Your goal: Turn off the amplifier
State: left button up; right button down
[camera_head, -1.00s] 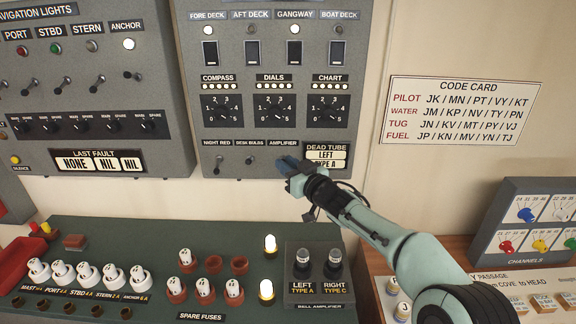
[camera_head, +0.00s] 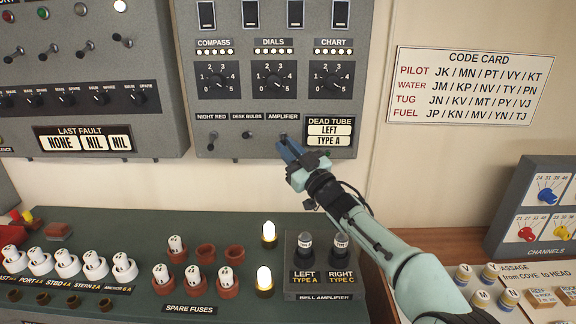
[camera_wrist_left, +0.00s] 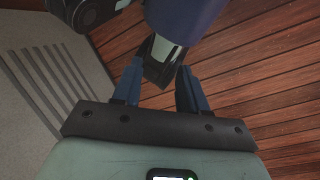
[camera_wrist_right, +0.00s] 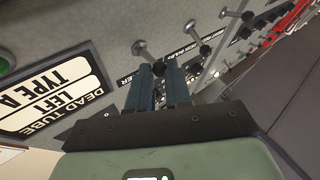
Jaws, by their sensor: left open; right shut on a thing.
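The amplifier switch (camera_head: 283,137) is a small toggle under the AMPLIFIER label, at the right end of a row of three on the grey wall panel (camera_head: 230,100). My right gripper (camera_head: 287,147) is at this switch, shut on it, and covers most of it in the head view. How the lever is tilted is not clear. My left gripper (camera_wrist_left: 156,88) shows only in the left wrist view, open and empty above a wooden floor.
The NIGHT RED (camera_head: 211,142) and DESK BULBS (camera_head: 247,135) toggles are left of the amplifier switch. The DEAD TUBE plate (camera_head: 330,140) is close on its right. Below, a green console (camera_head: 130,225) carries fuses, lit lamps and the bell amplifier unit (camera_head: 318,285).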

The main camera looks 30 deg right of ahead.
pick_arm(q)
jog(key=w+f+t+b, duration=0.1)
jog(key=w+f+b, duration=0.2)
jog(key=f+b, duration=0.1)
jog(key=shift+w+a+f+b, duration=0.15)
jog(key=shift+a+f+b, duration=0.15)
jog(key=shift+f+b, duration=0.15)
pick_arm(e)
jog(key=shift+w+d+f+n+t+y, duration=0.15)
jog(key=shift+f+n+t+y, duration=0.35)
jog(key=shift+n+y, duration=0.3)
jog(key=shift+w+f+n+t+y, duration=0.1)
jog(key=shift+f+n+t+y, duration=0.35)
jog(key=shift+n, duration=0.45)
jog(key=shift+r, duration=0.1)
jog(key=c, duration=1.1)
grip_release()
pick_arm(q)
jog(key=shift+f, duration=0.1)
pick_arm(e)
jog(key=shift+o, duration=0.2)
